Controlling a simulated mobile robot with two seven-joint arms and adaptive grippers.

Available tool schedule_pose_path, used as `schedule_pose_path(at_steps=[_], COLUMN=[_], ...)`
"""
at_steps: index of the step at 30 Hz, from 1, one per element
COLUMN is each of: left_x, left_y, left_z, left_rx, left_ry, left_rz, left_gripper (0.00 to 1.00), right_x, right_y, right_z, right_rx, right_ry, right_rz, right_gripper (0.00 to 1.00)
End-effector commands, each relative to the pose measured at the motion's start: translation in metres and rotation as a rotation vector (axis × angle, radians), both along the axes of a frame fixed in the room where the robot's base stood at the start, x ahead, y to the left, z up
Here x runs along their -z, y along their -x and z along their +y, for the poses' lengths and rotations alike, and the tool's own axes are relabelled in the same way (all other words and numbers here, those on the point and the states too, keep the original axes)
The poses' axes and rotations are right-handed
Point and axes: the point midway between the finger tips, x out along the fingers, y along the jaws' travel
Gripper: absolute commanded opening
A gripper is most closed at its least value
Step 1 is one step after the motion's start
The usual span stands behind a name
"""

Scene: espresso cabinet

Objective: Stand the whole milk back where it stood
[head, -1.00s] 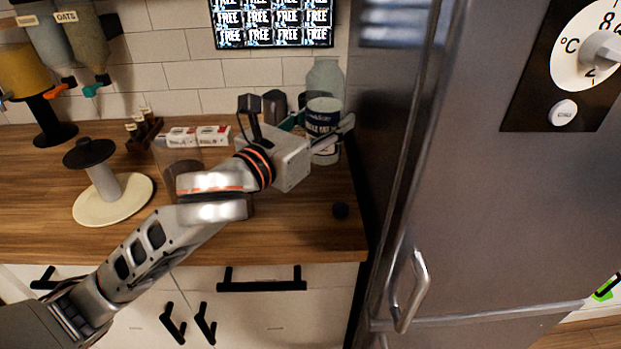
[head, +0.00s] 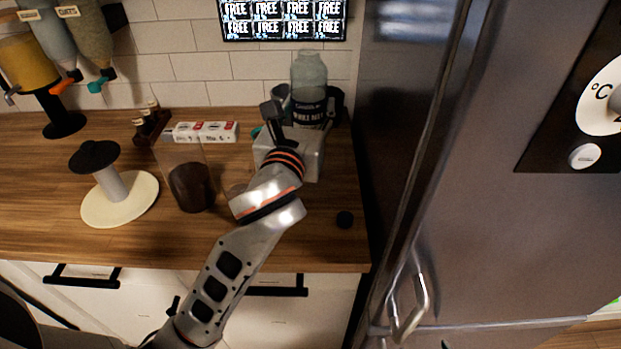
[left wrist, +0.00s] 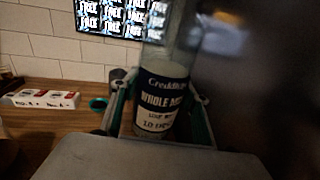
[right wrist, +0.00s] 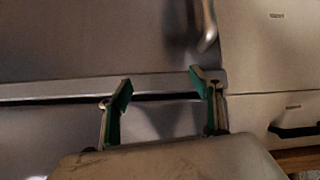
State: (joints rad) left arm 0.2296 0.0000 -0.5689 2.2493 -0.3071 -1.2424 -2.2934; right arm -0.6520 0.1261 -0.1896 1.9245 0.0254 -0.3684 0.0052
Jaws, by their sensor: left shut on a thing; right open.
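The whole milk is a clear bottle (head: 310,72) with a dark label, near the back wall beside the fridge. My left gripper (head: 307,112) is shut on it, and the bottle looks upright. In the left wrist view the bottle (left wrist: 160,100) stands between the two fingers, its label facing the camera. Its base is hidden behind the gripper, so I cannot tell whether it touches the counter. My right gripper (right wrist: 160,90) is open and empty in front of the fridge; the head view does not clearly show it.
The wooden counter (head: 120,240) holds a dark-filled clear container (head: 190,188), red-and-white boxes (head: 205,132) and a stand with a pale round base (head: 140,205). The fridge (head: 480,200) walls off the right side.

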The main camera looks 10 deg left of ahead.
Motion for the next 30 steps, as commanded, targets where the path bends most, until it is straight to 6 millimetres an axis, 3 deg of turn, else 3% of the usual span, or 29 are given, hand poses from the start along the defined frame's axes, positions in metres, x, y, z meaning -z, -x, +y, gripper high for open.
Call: schedule_pose_path(at_steps=[1, 8, 15, 25, 30], left_x=[0.016, 0.065, 0.109, 0.129, 0.151], left_y=[0.0, 0.0, 0.0, 0.0, 0.0], left_z=[0.0, 0.0, 0.0, -0.001, 0.0], left_rx=[-0.001, 0.001, 0.002, 0.002, 0.001], left_ry=[-0.001, 0.0, 0.0, 0.002, 0.001], left_rz=[0.003, 0.002, 0.001, -0.002, 0.0], left_gripper=[0.1, 0.1, 0.1, 0.1, 0.1], right_x=[0.001, -0.007, 0.006, 0.018, 0.026], right_y=[-0.001, -0.008, -0.008, -0.006, -0.005], right_z=[0.003, 0.017, 0.015, 0.012, 0.012], right_rx=[-0.003, -0.025, -0.026, -0.025, -0.024], right_ry=[-0.004, -0.024, -0.019, -0.013, -0.013], right_rz=[-0.007, -0.042, -0.04, -0.03, -0.028], right_gripper=[0.65, 0.65, 0.65, 0.65, 0.65])
